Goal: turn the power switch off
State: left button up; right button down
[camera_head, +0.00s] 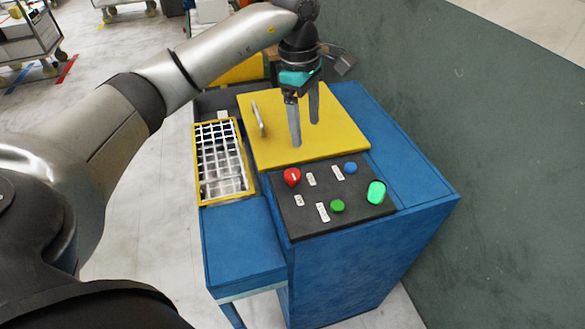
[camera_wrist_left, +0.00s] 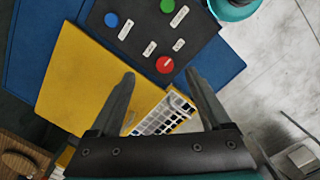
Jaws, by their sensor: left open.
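The black control panel (camera_head: 315,212) sits on top of the blue machine. A red knob with a white mark (camera_head: 292,177) is at its upper left; it also shows in the left wrist view (camera_wrist_left: 165,65). A blue button (camera_head: 351,168), a small green button (camera_head: 337,205) and a larger bright green button (camera_head: 376,192) are on the same panel. The label writing is too small to read, so I cannot tell which control is the power switch. My left gripper (camera_head: 305,133) is open and empty, pointing down above the yellow lid, behind the panel and apart from it. My right gripper is not in view.
The yellow lid (camera_head: 265,140) with a metal handle (camera_head: 257,119) lies behind the panel. A yellow-framed grid (camera_head: 220,160) is to its left. A green wall (camera_head: 450,110) stands close on the right. A cart (camera_head: 30,35) stands far left on open floor.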

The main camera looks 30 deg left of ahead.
pick_arm(q)
jog(key=a+y, duration=0.1)
jog(key=a, duration=0.2)
send_near(292, 173)
notch_tip(292, 173, down, 9)
jog(key=shift+d+r, duration=0.15)
jog(key=shift+r, duration=0.05)
jog(key=shift+w, duration=0.1)
grip_shut()
dwell(0.6)
